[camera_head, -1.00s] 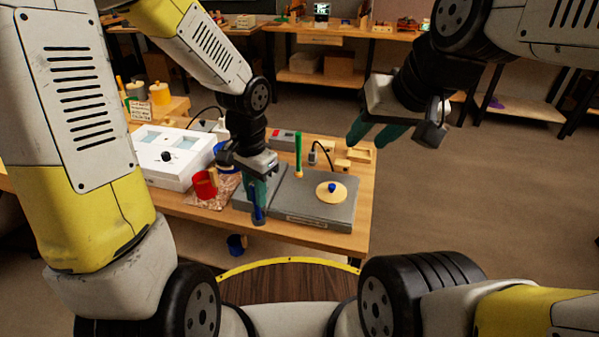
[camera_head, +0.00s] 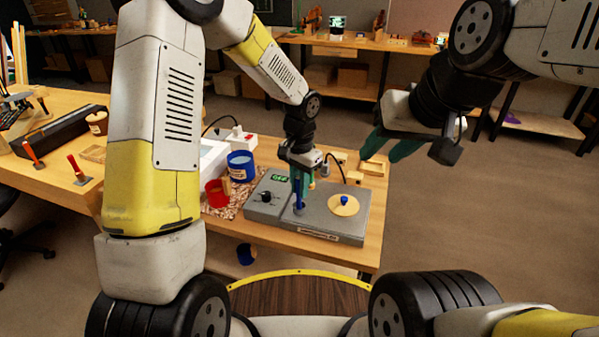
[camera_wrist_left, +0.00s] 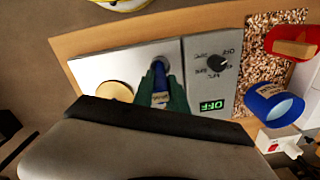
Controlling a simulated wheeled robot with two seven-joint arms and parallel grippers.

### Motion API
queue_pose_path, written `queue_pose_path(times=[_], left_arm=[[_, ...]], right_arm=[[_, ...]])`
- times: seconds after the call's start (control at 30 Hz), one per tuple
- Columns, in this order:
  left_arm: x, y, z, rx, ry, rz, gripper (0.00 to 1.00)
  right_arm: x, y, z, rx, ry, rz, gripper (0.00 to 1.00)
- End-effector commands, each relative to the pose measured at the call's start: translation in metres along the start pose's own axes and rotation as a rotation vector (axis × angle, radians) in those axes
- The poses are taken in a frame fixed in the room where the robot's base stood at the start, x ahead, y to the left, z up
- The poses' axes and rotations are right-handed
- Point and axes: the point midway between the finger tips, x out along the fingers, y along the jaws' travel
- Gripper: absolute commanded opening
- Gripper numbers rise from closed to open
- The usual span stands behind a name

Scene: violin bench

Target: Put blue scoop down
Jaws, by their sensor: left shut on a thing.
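My left gripper (camera_head: 298,190) is shut on a slim blue tool (camera_head: 299,205), which looks like the blue scoop. It points down over the grey device (camera_head: 345,225), between the control panel and the tan disc (camera_head: 344,205). In the left wrist view, the green fingers (camera_wrist_left: 162,90) close around the blue tool (camera_wrist_left: 160,72), whose end lies over the pale plate (camera_wrist_left: 120,70). I cannot tell whether its tip touches the plate. My right gripper (camera_head: 393,145) is raised, away from the bench, with its two green fingers apart and nothing between them.
The device has a dial (camera_wrist_left: 217,63) and a display reading OFF (camera_wrist_left: 213,105). Small wooden pieces (camera_head: 374,168) lie behind. A dark blue container (camera_head: 246,253) shows below the bench edge.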

Motion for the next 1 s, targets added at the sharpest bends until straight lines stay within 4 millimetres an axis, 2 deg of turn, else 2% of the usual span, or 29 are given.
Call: queue_pose_path(times=[0.37, 0.4, 0.47, 0.5, 0.83, 1.0], left_arm=[[0.005, 0.0, 0.0, 0.0, 0.002, 0.0, 0.0], [0.004, 0.0, 0.0, 0.0, 0.002, 0.0, 0.25], [0.004, 0.0, 0.0, 0.0, 0.002, 0.0, 0.37], [0.004, 0.0, 0.0, 0.0, 0.002, 0.0, 0.39], [0.002, 0.0, 0.0, -0.001, 0.002, -0.001, 0.39], [-0.02, -0.001, -0.001, -0.003, 0.005, -0.003, 0.39]], right_arm=[[0.0, 0.0, 0.0, 0.0, 0.0, 0.0, 0.39], [0.0, 0.0, 0.0, 0.0, 0.0, 0.0, 0.39], [0.0, 0.0, 0.0, 0.0, 0.0, 0.0, 0.39], [0.0, 0.0, 0.0, 0.0, 0.0, 0.0, 0.39], [0.0, 0.0, 0.0, 0.0, 0.0, 0.0, 0.39], [0.0, 0.0, 0.0, 0.0, 0.0, 0.0, 0.39]])
